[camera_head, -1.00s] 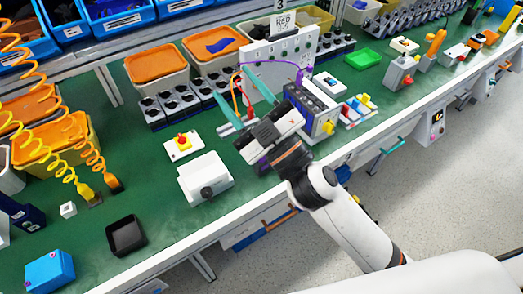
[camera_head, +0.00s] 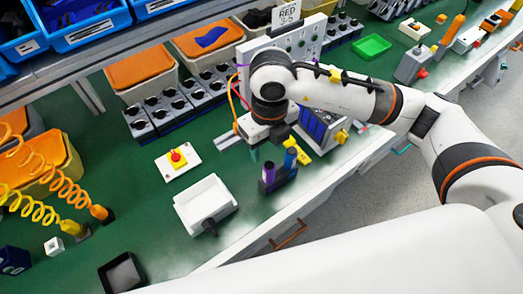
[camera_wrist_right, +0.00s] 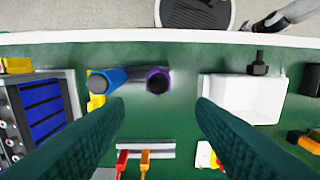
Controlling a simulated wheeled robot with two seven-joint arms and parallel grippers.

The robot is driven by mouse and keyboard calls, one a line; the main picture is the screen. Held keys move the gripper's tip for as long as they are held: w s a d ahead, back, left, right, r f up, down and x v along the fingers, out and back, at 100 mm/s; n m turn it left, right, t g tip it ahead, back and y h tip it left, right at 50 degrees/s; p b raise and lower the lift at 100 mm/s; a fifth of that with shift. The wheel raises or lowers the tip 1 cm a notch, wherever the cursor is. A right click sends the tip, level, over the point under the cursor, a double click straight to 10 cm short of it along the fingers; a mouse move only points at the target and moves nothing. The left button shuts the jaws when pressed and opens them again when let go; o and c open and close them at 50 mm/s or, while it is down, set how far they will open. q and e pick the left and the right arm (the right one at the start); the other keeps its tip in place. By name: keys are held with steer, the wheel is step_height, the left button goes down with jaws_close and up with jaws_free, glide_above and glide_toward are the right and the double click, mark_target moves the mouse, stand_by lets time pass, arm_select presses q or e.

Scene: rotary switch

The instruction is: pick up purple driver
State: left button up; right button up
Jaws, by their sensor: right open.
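The purple driver (camera_head: 268,172) stands upright in a dark holder (camera_head: 283,178) near the front of the green bench. A blue driver (camera_head: 290,158) stands beside it, to its right. In the right wrist view the purple driver (camera_wrist_right: 158,82) shows end-on between my open fingers, and the blue driver (camera_wrist_right: 106,79) is left of it, close to the left finger. My right gripper (camera_head: 262,152) points down just behind the drivers; its teal fingers (camera_wrist_right: 160,102) are apart and empty. The arm hides much of the gripper in the head view. My left gripper is out of view.
A white box (camera_head: 206,203) stands left of the holder, with a red button on a plate (camera_head: 177,160) behind it. A blue-sided device (camera_head: 318,128) stands to the right. Orange-lidded bins (camera_head: 140,66) line the back.

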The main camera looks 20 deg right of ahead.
mark_target(270, 164)
steer(key=shift+s+d+f+h+p, duration=0.25)
steer(key=shift+d+f+h+p, duration=0.05)
steer(key=shift+f, duration=0.4)
steer(key=f, duration=0.3)
steer(key=f+p, duration=0.1)
steer(key=shift+s+f, duration=0.25)
steer(key=shift+f, duration=0.3)
step_height(270, 164, down, 4)
steer(key=shift+s+a+f+p, duration=0.1)
steer(key=shift+f+p, duration=0.05)
steer(key=shift+p, duration=0.8)
steer(key=shift+f, duration=0.25)
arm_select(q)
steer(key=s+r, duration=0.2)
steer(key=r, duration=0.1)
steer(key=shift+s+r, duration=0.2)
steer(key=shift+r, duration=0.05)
arm_select(e)
jaws_close()
